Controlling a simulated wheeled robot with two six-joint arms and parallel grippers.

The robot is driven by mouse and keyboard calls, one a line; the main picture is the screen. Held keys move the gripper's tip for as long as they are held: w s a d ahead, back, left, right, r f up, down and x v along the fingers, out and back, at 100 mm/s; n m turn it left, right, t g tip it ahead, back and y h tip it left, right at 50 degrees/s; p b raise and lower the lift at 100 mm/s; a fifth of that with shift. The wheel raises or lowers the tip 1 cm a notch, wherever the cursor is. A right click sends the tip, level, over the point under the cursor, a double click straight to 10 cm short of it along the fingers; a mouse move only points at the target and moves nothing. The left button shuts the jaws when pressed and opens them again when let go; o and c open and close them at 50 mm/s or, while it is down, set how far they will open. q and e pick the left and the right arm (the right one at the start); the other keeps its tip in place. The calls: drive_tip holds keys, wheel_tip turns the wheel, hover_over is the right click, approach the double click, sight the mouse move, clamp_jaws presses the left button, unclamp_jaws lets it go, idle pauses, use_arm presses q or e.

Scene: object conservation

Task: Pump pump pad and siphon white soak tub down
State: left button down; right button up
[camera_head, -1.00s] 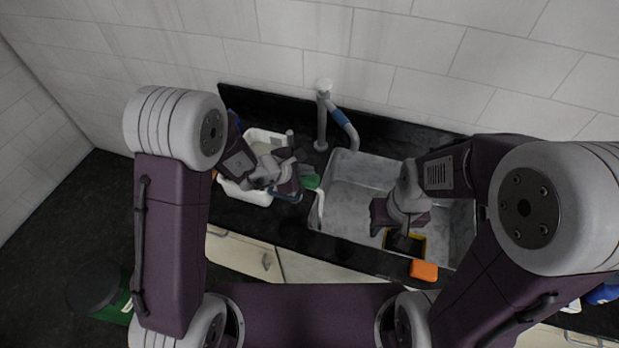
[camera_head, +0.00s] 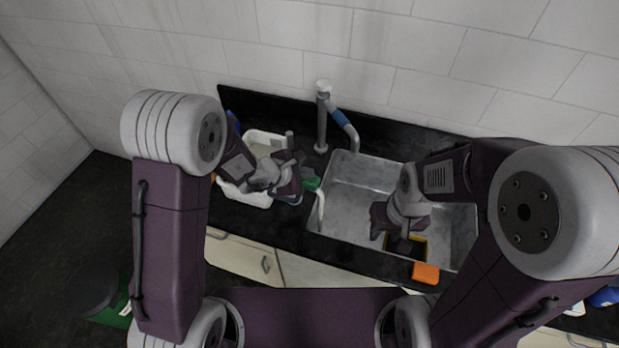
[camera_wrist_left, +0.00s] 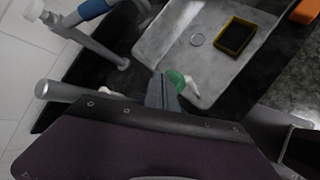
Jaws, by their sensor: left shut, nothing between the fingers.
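The white soak tub (camera_head: 258,197) stands on the dark counter left of the sink, partly covered by my left arm. A green piece (camera_head: 311,181), probably the pump pad, shows at the tub's right side, with a white curved tube (camera_head: 321,207) reaching over the sink's left edge. My left gripper (camera_head: 297,183) is shut and empty, close beside the green piece. The left wrist view shows its fingers (camera_wrist_left: 162,92) next to the green piece (camera_wrist_left: 176,80); contact is unclear. My right gripper (camera_head: 399,241) hangs over the sink; its fingers are hard to make out.
An orange block (camera_head: 425,272) sits on the sink's front edge. A tall faucet (camera_head: 322,115) with a blue-sleeved spout rises behind, left of the sink.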

use_arm(q)
drive_tip(key=shift+f+b, duration=0.9)
drive_tip(key=shift+b, duration=0.1)
idle(0.7)
drive_tip(key=shift+r, duration=0.15)
drive_tip(key=shift+r+p, duration=1.05)
drive_tip(key=shift+r, duration=0.35)
drive_tip(key=shift+w+f+b, duration=0.1)
drive_tip(key=shift+f+b, duration=0.05)
drive_tip(key=shift+b, duration=0.35)
